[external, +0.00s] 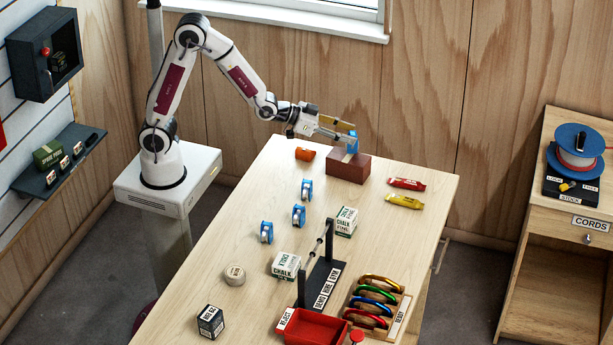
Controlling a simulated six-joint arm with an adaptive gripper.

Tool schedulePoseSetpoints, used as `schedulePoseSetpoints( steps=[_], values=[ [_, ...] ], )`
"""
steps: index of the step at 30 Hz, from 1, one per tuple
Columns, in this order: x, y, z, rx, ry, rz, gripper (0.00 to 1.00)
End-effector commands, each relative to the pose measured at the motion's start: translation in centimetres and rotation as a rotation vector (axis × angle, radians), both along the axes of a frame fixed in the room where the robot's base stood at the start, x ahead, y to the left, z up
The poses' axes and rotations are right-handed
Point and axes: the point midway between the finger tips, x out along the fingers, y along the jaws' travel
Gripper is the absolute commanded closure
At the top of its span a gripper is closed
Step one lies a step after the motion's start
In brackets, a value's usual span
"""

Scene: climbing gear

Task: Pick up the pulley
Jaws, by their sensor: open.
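A blue pulley (352,143) stands on a reddish-brown block (350,170) near the far end of the wooden table. My gripper (345,134) is open and reaches in from the left at the height of this pulley. Its fingers overlap the pulley in the picture; I cannot tell whether they touch it. Three more blue pulleys stand on the table, an upper one (306,189), a middle one (298,216) and a lower-left one (266,232).
An orange item (305,154) lies left of the block. Red (407,184) and yellow (404,201) packets lie to its right. Chalk boxes (286,265), a black rack (320,284), carabiners (373,300) and a red tray (316,328) fill the near part.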

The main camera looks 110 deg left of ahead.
Motion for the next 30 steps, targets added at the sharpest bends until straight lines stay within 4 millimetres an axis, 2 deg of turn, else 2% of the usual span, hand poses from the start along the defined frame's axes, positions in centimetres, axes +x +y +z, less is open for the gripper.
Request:
schedulePoseSetpoints(
  steps=[8, 24, 25, 29, 30],
  values=[
    [1.4, 0.5, -0.7, -0.001, 0.002, -0.001, 0.59],
    [1.4, 0.5, -0.7, -0.001, 0.001, -0.001, 0.59],
    [1.4, 0.5, -0.7, -0.001, 0.001, -0.001, 0.64],
    [1.4, 0.6, -0.7, -0.001, 0.001, -0.001, 0.98],
    [1.4, 0.6, -0.7, -0.001, 0.001, -0.001, 1.00]
  ],
)
